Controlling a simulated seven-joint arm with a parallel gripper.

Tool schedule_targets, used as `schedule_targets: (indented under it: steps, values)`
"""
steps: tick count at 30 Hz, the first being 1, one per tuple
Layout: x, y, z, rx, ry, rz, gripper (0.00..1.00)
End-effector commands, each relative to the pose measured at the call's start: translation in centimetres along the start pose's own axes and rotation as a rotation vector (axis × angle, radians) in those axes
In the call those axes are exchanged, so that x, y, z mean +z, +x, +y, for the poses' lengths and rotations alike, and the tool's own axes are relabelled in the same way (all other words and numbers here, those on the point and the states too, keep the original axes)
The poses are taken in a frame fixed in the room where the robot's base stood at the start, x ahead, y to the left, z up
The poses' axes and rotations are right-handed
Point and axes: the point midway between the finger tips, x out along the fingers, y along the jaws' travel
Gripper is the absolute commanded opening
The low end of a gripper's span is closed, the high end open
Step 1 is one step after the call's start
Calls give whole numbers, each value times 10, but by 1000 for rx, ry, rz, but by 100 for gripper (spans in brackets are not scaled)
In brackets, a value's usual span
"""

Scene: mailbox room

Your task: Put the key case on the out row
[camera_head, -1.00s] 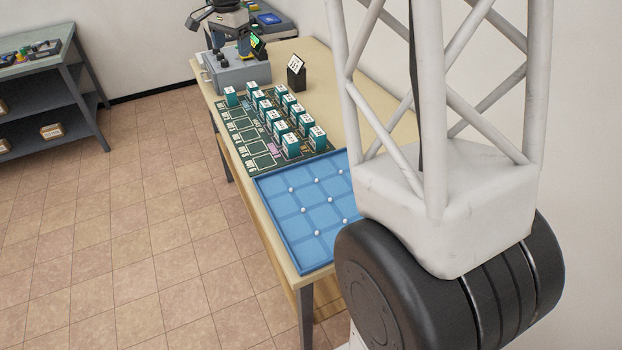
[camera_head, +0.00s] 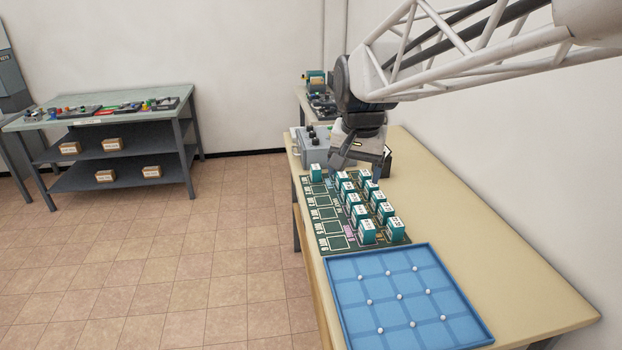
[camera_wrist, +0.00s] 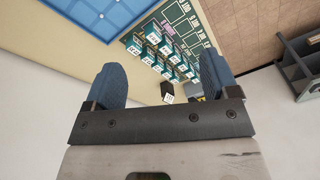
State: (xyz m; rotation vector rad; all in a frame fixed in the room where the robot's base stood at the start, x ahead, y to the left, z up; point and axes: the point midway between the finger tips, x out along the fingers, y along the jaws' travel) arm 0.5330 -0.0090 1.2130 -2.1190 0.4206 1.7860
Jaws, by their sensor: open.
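Teal blocks with white labelled tops stand in two rows on a dark green mat (camera_head: 307,217); the nearest are a left block (camera_head: 367,235) and a right block (camera_head: 395,230). I cannot read their labels or tell which thing is the key case. Outlined squares along the mat's left side, with white lettering, look like the out row (camera_head: 328,214). One teal block (camera_head: 316,171) stands at its far end; the nearer squares look empty. My gripper (camera_head: 352,168) is over the far part of the mat. In the wrist view, its blue fingers (camera_wrist: 161,80) are wide apart and empty.
A blue tray (camera_head: 335,300) with white balls lies at the near end of the wooden table (camera_head: 535,300). A grey box with knobs (camera_head: 316,141) stands at the far end. A black card holder (camera_wrist: 167,92) stands beyond the blocks. The table's right side is clear.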

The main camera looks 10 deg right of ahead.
Motion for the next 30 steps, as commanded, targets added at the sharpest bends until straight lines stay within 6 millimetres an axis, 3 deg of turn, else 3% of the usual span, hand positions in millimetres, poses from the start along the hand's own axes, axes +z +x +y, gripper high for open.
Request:
schedule_targets:
  steps: [7,18,24,30]
  values:
    - [67,2,30,-7,-132,19,81]
    - [161,20,74,-13,-329,49,81]
    - [194,32,89,-14,-404,60,81]
    - [206,37,94,-13,-432,63,81]
